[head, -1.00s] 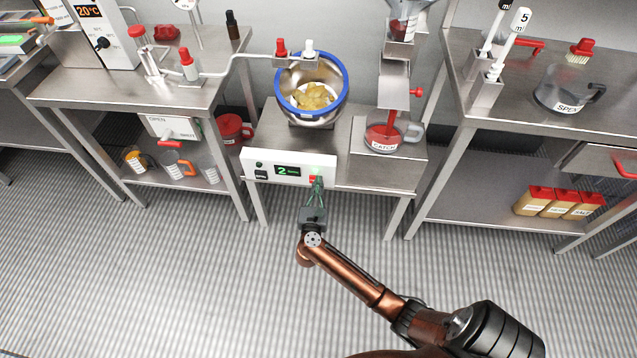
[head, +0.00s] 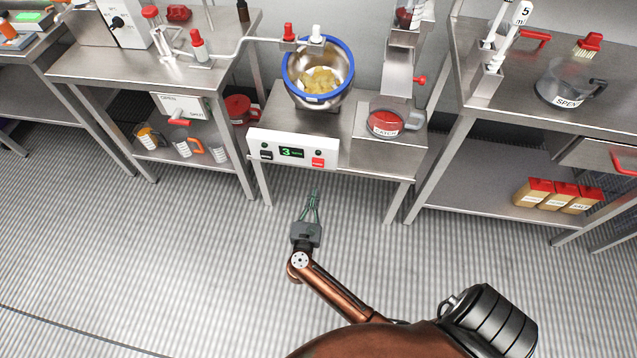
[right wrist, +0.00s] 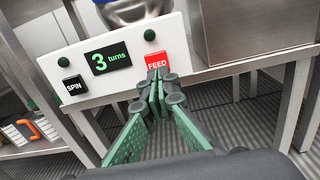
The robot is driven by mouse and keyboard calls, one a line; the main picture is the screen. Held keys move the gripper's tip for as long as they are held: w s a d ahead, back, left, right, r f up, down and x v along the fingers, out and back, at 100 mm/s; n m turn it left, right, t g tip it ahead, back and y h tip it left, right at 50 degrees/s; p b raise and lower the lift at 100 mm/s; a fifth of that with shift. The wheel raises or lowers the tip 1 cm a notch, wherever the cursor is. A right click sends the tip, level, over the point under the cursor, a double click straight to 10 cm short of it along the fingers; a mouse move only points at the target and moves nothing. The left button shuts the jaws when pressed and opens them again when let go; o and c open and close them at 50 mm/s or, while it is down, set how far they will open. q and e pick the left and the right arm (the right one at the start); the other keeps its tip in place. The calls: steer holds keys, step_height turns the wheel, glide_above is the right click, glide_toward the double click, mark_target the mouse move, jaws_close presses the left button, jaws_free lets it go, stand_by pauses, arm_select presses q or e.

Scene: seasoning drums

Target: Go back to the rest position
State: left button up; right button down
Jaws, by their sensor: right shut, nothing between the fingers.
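My right gripper (head: 314,196) is shut and empty, held over the floor in front of the middle table. Its green fingers also show in the right wrist view (right wrist: 157,95), with the tips below the red FEED button (right wrist: 155,61) in the picture. The white control panel (head: 293,149) has a green display (head: 291,153) reading 3 turns and a black SPIN button (right wrist: 74,86). In the head view a gap shows between the fingertips and the panel. My left gripper is not in view.
Above the panel a steel drum with a blue rim (head: 320,108) holds yellow pieces. A clear jug with red contents (head: 385,123) stands to its right. Tables flank both sides; the right one carries a clear pitcher (head: 562,88). The floor (head: 180,270) in front is clear.

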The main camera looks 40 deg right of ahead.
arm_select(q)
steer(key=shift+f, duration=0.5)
arm_select(e)
steer(key=shift+s+a, duration=0.4)
steer(key=shift+a, duration=0.05)
